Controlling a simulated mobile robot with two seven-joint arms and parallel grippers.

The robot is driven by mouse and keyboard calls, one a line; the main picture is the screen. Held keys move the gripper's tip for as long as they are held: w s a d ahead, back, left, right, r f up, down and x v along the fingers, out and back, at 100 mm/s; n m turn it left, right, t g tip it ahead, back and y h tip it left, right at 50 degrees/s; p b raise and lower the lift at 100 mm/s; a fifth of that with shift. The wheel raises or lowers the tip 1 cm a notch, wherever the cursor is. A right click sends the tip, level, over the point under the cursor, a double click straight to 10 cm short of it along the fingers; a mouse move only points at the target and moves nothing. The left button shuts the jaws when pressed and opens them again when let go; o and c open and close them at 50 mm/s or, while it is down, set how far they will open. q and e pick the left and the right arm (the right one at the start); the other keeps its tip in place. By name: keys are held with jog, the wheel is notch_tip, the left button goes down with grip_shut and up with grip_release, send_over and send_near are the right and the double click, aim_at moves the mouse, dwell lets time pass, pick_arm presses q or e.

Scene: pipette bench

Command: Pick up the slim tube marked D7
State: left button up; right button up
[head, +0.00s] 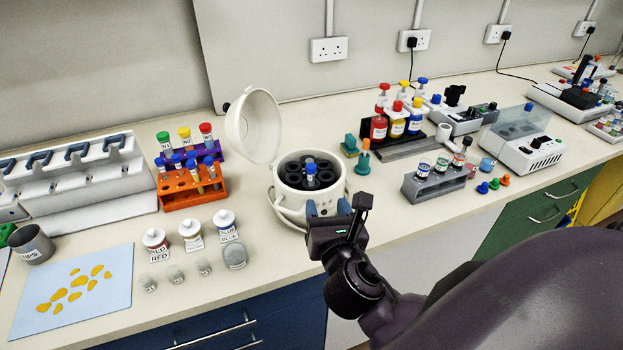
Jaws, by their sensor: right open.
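I cannot read D7 on any tube from here. A slim blue-capped tube (311,175) stands upright in the dark rotor of the open white centrifuge (283,199); its label is too small to read. Several more slim blue-capped tubes (193,169) stand in the orange rack (181,203) at the left. My right gripper (328,208) is open and empty, in front of the centrifuge, and overlaps its front edge in the picture. It is apart from the blue-capped tube. My left gripper is not in view.
The centrifuge lid (254,126) stands raised at its back left. A purple rack (206,151) stands behind the orange one. Labelled jars (190,235) stand at the front left. A grey rack of vials (434,184) stands at the right.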

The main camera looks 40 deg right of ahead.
aim_at(312, 172)
jog(key=shift+n+t, duration=0.4)
jog(key=shift+n, duration=0.4)
jog(key=x, duration=0.2)
jog(key=r+x, duration=0.1)
jog(key=x, duration=0.2)
jog(key=shift+w+r, duration=0.1)
jog(key=shift+w, duration=0.15)
jog(key=shift+f+p+x, duration=0.2)
jog(key=shift+p+x, duration=0.1)
jog(key=shift+x, duration=2.45)
jog(key=shift+a, duration=0.2)
grip_shut()
